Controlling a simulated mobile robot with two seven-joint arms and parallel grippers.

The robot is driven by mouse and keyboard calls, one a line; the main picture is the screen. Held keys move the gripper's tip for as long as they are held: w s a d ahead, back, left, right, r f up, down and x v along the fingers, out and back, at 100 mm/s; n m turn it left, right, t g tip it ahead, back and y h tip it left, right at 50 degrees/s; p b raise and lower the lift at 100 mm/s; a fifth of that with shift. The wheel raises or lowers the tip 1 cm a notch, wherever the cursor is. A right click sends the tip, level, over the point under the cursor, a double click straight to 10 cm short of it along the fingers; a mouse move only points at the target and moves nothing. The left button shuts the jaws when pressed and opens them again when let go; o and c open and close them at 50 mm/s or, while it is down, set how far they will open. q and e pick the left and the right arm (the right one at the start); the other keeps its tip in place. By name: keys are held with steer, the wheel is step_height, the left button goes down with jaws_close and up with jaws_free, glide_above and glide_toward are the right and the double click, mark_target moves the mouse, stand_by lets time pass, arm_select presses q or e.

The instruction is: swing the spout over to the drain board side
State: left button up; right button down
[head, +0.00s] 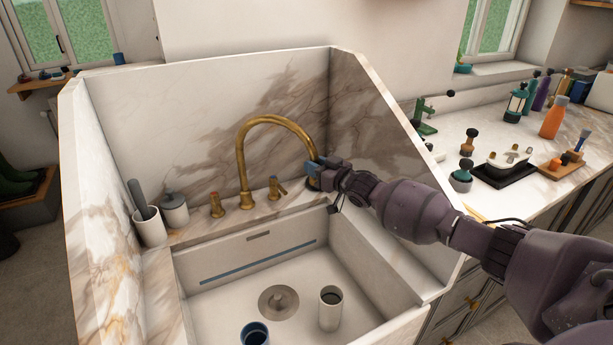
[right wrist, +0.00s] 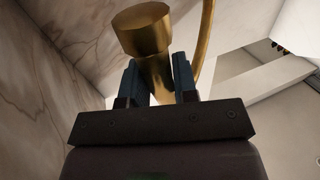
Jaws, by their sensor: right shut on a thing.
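The brass spout (head: 268,122) rises from the back ledge of the sink and arches over to the right. My right gripper (head: 318,172) reaches in from the right and is shut at the spout's outer end. In the right wrist view, the blue fingers of this gripper (right wrist: 159,80) close on a brass piece (right wrist: 158,72) with a wider round end, and a curved brass tube shows behind it. The fingers hide part of the spout end in the head view. I cannot clearly make out a drain board. My left gripper is not in view.
Two brass handles (head: 216,205) (head: 277,188) stand on the ledge by the spout. A white cup (head: 149,228) and lidded jar (head: 174,212) stand left. Tall marble walls (head: 374,120) border the sink. A cylinder (head: 331,308) and blue cup (head: 255,335) are in the basin (head: 225,290).

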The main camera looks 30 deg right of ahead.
steer(key=shift+w+d, duration=0.3)
steer(key=shift+d, duration=0.1)
steer(key=c, duration=0.9)
jaws_free()
steer(key=shift+s+d+r+p, duration=0.15)
steer(key=shift+s+p, duration=0.25)
steer(key=shift+s, duration=0.15)
steer(key=p+v, duration=0.6)
steer(key=v, duration=0.3)
steer(key=shift+s, duration=0.35)
